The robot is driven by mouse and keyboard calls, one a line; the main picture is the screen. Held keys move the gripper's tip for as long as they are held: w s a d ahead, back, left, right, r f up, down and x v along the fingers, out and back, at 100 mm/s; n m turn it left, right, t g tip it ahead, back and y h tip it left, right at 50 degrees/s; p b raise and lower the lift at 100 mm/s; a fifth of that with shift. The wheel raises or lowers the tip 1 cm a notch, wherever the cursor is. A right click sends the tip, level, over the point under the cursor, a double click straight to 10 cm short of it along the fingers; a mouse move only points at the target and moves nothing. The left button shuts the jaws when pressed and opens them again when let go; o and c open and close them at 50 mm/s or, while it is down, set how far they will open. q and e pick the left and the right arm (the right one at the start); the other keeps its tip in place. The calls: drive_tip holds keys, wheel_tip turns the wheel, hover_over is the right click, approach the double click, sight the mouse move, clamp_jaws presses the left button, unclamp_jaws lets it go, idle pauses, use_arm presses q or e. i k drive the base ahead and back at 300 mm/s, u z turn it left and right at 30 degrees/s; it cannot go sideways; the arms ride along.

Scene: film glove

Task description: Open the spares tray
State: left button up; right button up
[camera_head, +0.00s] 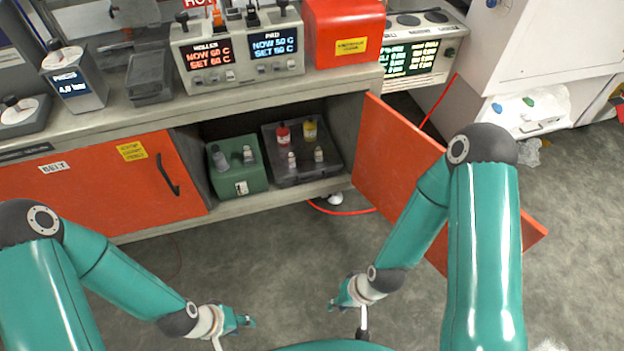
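No label reading "spares" is legible, so I cannot tell for sure which thing is the spares tray. A dark grey tray (330,171) sits inside the open cabinet bay, holding a red-topped bottle (283,134), a yellow-topped bottle (310,130) and two small pale bottles. Left of it is a green box (247,185) with a small white label on its front and two small bottles on top. My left gripper (240,322) and my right gripper (345,300) are over the floor in front of the cabinet, apart from everything. Their fingers are too small to read as open or shut.
The orange cabinet door (395,165) stands swung open on the right, behind my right arm. A closed orange door (90,185) with a black handle is on the left. Heater controllers (235,60) and a red box (345,35) stand on the counter. The floor between is clear.

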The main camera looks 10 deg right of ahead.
sight(306, 165)
drive_tip(key=i, duration=0.85)
drive_tip(key=u, duration=0.2)
drive_tip(key=k, duration=0.9)
drive_tip(key=z, duration=0.2)
drive_tip(key=i, duration=0.9)
drive_tip(key=u, duration=0.05)
